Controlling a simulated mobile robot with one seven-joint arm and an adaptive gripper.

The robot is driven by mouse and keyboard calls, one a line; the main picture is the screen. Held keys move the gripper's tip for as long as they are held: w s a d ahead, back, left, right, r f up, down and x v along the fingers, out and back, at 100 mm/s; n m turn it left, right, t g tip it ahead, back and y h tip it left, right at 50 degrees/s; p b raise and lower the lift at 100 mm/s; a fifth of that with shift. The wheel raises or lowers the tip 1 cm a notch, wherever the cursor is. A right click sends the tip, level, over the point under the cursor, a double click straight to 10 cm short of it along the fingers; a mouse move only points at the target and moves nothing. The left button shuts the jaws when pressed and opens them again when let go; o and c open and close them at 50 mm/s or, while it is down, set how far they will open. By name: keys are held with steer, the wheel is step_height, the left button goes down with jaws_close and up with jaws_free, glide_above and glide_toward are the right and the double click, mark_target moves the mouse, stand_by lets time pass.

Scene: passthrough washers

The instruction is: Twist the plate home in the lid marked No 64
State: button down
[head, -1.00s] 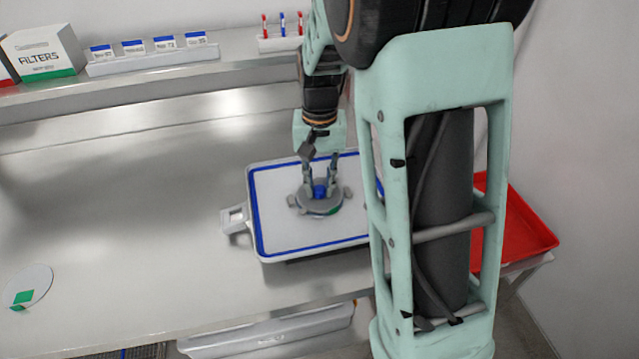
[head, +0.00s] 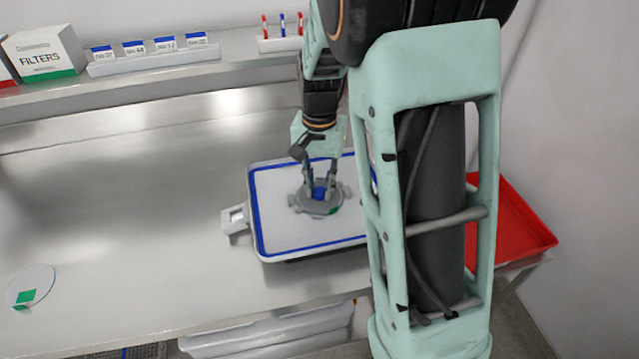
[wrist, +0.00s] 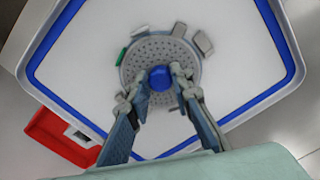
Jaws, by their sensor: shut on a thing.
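The plate (head: 322,208) is a grey perforated disc with tabs at its rim and a blue knob (wrist: 160,77) in its middle. The plate lies at the middle of a white, tray-like lid (head: 285,236) with a blue border. My gripper (wrist: 162,82) is shut on the blue knob from above, a fingertip on either side. It also shows in the head view (head: 320,190). I cannot read a number on the lid. Whether the tabs are seated cannot be told.
A red tray (head: 515,235) stands at the right, behind my arm. A shelf at the back holds a filters box (head: 45,55), small labelled cards (head: 150,50) and a pen holder (head: 282,43). A pale disc with a green patch (head: 30,285) lies at the left.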

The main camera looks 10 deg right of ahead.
steer(key=shift+m+p, duration=1.5)
steer(key=shift+m, duration=1.7)
steer(key=c, duration=1.7)
jaws_free()
steer(key=shift+o, duration=0.8)
steer(key=o, duration=0.4)
steer(key=shift+r, duration=0.15)
steer(key=shift+r+p, duration=2.85)
steer(key=shift+r, duration=0.5)
